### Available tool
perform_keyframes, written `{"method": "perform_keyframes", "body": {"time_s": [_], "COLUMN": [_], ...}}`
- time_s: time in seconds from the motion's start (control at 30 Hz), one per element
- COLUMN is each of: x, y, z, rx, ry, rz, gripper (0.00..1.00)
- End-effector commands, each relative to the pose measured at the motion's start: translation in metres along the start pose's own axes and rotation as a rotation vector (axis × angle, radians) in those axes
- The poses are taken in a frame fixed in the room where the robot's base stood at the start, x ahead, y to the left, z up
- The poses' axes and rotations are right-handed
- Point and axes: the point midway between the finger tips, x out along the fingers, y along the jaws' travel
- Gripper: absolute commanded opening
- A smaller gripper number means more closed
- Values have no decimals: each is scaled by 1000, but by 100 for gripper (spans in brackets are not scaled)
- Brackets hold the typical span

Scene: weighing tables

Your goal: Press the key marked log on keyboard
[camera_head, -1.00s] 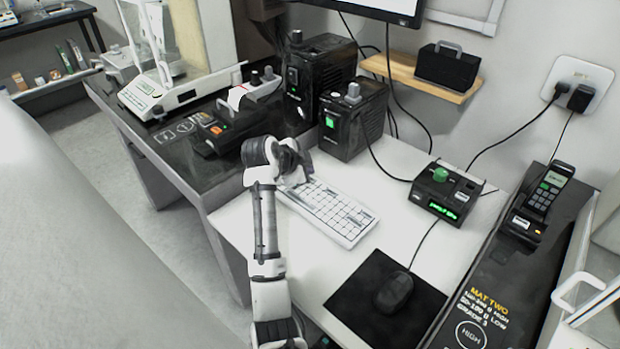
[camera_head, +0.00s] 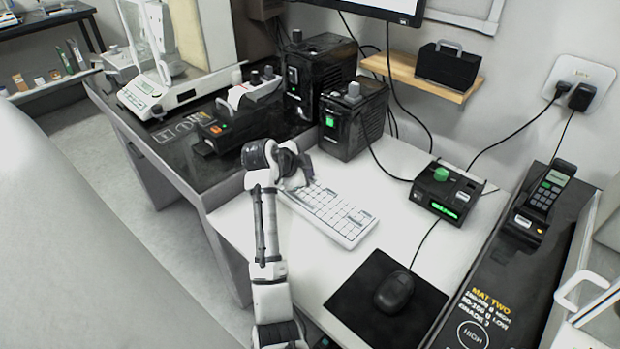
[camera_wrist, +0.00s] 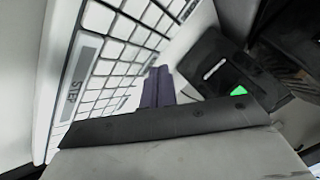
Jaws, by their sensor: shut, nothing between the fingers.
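The white keyboard (camera_head: 333,213) lies on the white desk, to the right of my arm in the head view. In the wrist view the keyboard (camera_wrist: 112,52) fills the left and upper middle, with pale keys and a grey labelled strip along its left side. No key marked log can be read in either view. My gripper (camera_wrist: 158,80) is shut and empty, its dark fingertips beside or over the keyboard's edge. I cannot tell whether they touch a key. In the head view my arm's wrist hides the keyboard's far left end, and the fingertips are hard to make out.
Two black boxes (camera_head: 354,120) stand behind the keyboard. A black device with a green button (camera_head: 441,176) stands to its right. A mouse (camera_head: 394,292) rests on a black mat (camera_head: 350,298). A balance (camera_head: 158,92) and a printer (camera_head: 225,128) stand at the left.

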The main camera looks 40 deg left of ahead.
Motion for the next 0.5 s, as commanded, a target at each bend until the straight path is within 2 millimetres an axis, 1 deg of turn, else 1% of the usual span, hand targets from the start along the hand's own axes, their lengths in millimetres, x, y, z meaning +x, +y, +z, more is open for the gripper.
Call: {"method": "perform_keyframes", "body": {"time_s": [0.5], "x": [4], "y": [3], "z": [3], "rx": [0], "ry": [0], "rz": [1], "gripper": [0]}}
